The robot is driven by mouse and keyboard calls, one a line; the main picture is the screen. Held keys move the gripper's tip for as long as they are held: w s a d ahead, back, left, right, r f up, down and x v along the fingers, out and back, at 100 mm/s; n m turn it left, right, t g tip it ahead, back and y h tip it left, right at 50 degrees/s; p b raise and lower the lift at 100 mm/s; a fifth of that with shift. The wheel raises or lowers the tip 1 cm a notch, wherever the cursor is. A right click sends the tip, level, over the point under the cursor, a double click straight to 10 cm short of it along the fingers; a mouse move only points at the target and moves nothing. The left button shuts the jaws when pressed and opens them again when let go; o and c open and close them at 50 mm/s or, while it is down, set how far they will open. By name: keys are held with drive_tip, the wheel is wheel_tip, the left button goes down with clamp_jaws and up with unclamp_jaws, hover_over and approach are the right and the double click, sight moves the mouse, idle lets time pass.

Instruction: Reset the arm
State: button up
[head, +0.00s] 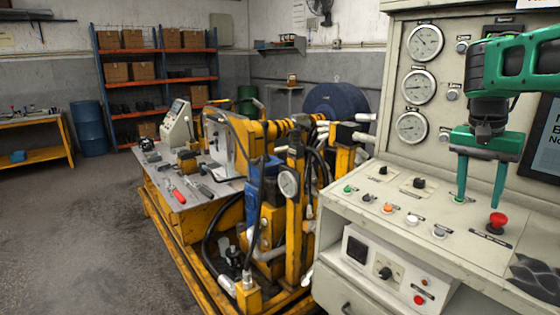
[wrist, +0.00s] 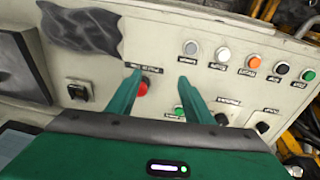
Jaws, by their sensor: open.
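My green arm reaches in from the right in the head view. My gripper (head: 479,203) is open and empty, pointing down above the sloped button panel (head: 400,190) of the beige control cabinet. Its two green fingers are spread apart, one near the red mushroom button (head: 497,221). In the wrist view my gripper (wrist: 147,93) shows both fingers apart, and the red button (wrist: 143,87) appears between them, close to the left finger. I cannot tell whether a finger touches the panel.
Three gauges (head: 419,85) are on the cabinet's upright face, beside a dark screen (head: 541,148). Several small buttons line the panel, including an orange one (head: 387,208). A yellow hydraulic rig (head: 293,215) stands left of the cabinet. Open floor (head: 80,230) lies further left.

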drive_tip(key=s+a+f+n+y, duration=0.1)
drive_tip(key=s+a+f+n, duration=0.1)
drive_tip(key=s+f, duration=0.5)
drive_tip(key=s+a+f+n+y, duration=0.1)
drive_tip(key=s+f, duration=0.7)
drive_tip(key=s, duration=1.2)
drive_tip(key=shift+a+n+g+y, duration=0.3)
drive_tip(key=shift+a+n+g, duration=0.15)
drive_tip(key=shift+a, duration=0.5)
drive_tip(key=shift+w+f, duration=0.25)
drive_tip(key=shift+w, duration=0.4)
